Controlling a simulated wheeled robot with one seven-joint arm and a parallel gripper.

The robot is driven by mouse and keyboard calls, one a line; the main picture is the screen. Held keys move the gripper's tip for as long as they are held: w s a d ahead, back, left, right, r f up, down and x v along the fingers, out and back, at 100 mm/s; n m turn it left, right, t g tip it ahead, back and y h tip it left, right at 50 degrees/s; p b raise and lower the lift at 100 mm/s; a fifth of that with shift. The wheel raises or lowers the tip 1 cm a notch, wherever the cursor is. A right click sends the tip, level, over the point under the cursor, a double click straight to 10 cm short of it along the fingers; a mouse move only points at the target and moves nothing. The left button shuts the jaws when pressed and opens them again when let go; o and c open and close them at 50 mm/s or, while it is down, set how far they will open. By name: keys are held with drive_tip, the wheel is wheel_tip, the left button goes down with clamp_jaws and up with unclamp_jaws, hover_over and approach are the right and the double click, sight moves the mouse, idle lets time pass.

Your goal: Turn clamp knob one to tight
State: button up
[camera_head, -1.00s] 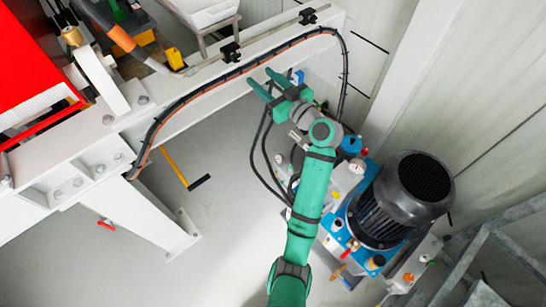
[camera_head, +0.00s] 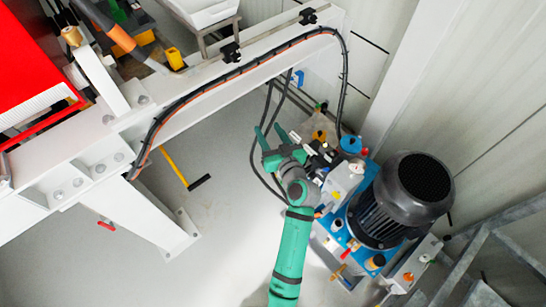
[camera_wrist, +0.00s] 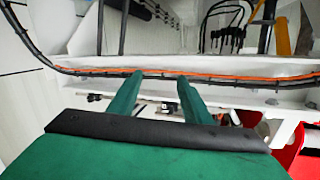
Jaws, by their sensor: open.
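Two black clamp knobs sit along the white beam in the head view, one nearer the middle (camera_head: 230,52) and one further right near the beam's end (camera_head: 308,16). I cannot tell which is number one, nor how tight either is. My gripper (camera_head: 268,129) is below the beam in the picture, beside the pump unit, apart from both knobs. Its green fingers are spread with nothing between them. In the wrist view my gripper (camera_wrist: 158,77) points toward the white beam (camera_wrist: 230,92) and its cable; I cannot make out either knob clearly there.
A black and orange cable (camera_head: 200,90) runs along the beam and loops down at its right end. A blue pump unit with a dark motor (camera_head: 412,190) stands right of my arm.

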drive_tip(key=s+d+f+m+h, duration=0.1)
drive_tip(key=s+f+h, duration=0.1)
drive_tip(key=s+f, duration=0.3)
drive_tip(key=shift+s+d+f+m, duration=0.3)
drive_tip(key=shift+s+f+m, duration=0.1)
drive_tip(key=shift+s, duration=0.25)
drive_tip(key=s+d+f+m+h, duration=0.1)
drive_tip(key=s+d+f+h, duration=0.1)
drive_tip(key=s, duration=0.9)
drive_tip(key=s+d+f+m+h, duration=0.2)
drive_tip(key=s+f+h, duration=0.1)
drive_tip(key=s, duration=0.7)
drive_tip(key=s+r, duration=0.4)
drive_tip(key=s, duration=0.4)
drive_tip(key=s+r+n, duration=0.1)
drive_tip(key=s+r, duration=0.4)
drive_tip(key=s, duration=0.2)
drive_tip(key=shift+s+d+r+t, duration=0.15)
drive_tip(key=shift+s+d+t, duration=0.05)
drive_tip(key=shift+s+t, duration=0.2)
